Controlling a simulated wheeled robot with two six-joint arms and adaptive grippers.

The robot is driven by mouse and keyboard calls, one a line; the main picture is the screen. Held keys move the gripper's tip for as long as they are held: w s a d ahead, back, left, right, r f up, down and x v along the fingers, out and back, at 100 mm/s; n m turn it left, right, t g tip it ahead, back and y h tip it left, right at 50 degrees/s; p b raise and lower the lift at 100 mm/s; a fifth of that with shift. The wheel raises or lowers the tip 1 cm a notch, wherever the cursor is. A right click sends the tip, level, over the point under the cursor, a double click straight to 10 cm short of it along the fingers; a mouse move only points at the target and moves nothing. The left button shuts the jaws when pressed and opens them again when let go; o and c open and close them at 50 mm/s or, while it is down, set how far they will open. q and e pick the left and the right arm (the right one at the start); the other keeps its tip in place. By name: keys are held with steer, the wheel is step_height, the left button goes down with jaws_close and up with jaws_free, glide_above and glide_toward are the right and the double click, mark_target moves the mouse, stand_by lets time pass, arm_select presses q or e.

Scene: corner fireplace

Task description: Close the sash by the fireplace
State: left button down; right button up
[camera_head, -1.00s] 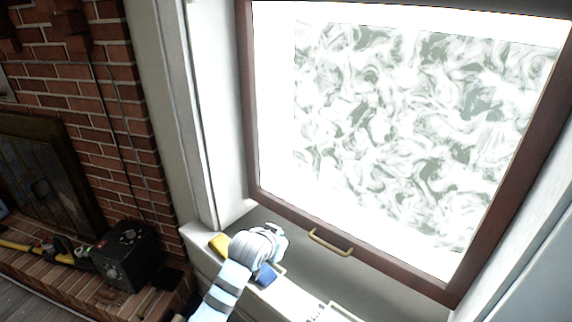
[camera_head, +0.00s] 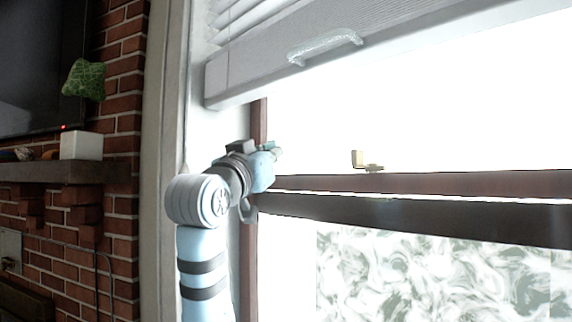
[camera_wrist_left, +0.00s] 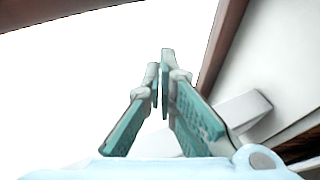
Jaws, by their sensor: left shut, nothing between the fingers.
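The brown-framed window sash (camera_head: 420,217) has a dark rail across the head view, with swirl-patterned glass below it. Just above runs another brown rail (camera_head: 450,184) with a small brass-coloured latch piece (camera_head: 370,166) on it. A thin bright gap shows between the two rails. My left gripper (camera_head: 277,151) is near the left side of the window frame, a little above the rails' left end. In the wrist view its teal fingers (camera_wrist_left: 164,75) are shut with nothing between them. I cannot tell whether it touches the frame. My right gripper is not in view.
A pale blind (camera_head: 400,50) with a clear handle (camera_head: 325,46) hangs above the gripper. At left are the brick wall (camera_head: 120,220), a mantel (camera_head: 60,171) with a white box (camera_head: 81,146), and a dark screen.

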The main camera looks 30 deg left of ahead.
mark_target(290, 193)
arm_select(q)
steer(key=w+a+f+p, duration=0.1)
steer(key=w, duration=0.5)
steer(key=shift+f+p, duration=0.3)
steer(key=shift+f, duration=0.05)
step_height(290, 193, down, 7)
steer(key=b, duration=0.5)
steer(key=shift+s+f, duration=0.15)
steer(key=shift+f, duration=0.05)
steer(key=shift+d+r, duration=0.1)
steer(key=shift+d, duration=0.05)
